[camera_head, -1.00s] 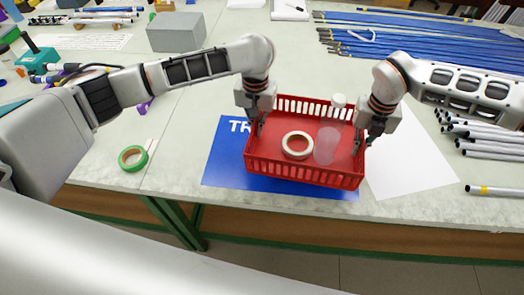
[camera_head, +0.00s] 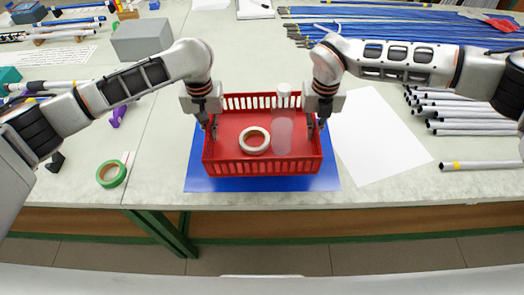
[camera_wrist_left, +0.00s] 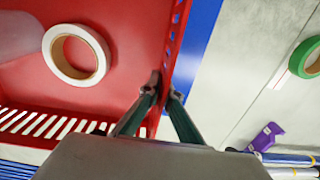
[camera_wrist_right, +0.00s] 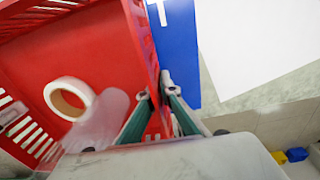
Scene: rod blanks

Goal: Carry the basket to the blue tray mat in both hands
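The red basket (camera_head: 213,162) is over the blue tray mat (camera_head: 194,183) in the head view, roughly centred and square to it. Blue shows at its left, front and right. I cannot tell whether it touches the mat. A white tape roll (camera_head: 246,145) and a translucent cylinder (camera_head: 281,136) are inside, with a white-topped item (camera_head: 284,89) at the back. My left gripper (camera_wrist_left: 165,92) is shut on the basket's left wall, one finger on each side. My right gripper (camera_wrist_right: 156,92) is shut likewise on the right wall.
A white sheet (camera_head: 375,135) lies right of the mat, with several grey rods (camera_head: 470,128) beyond. Blue rods (camera_head: 400,30) lie at the back. A green tape roll (camera_head: 111,174) is to the left, a grey block (camera_head: 141,39) farther back. The table's front edge is close to the mat.

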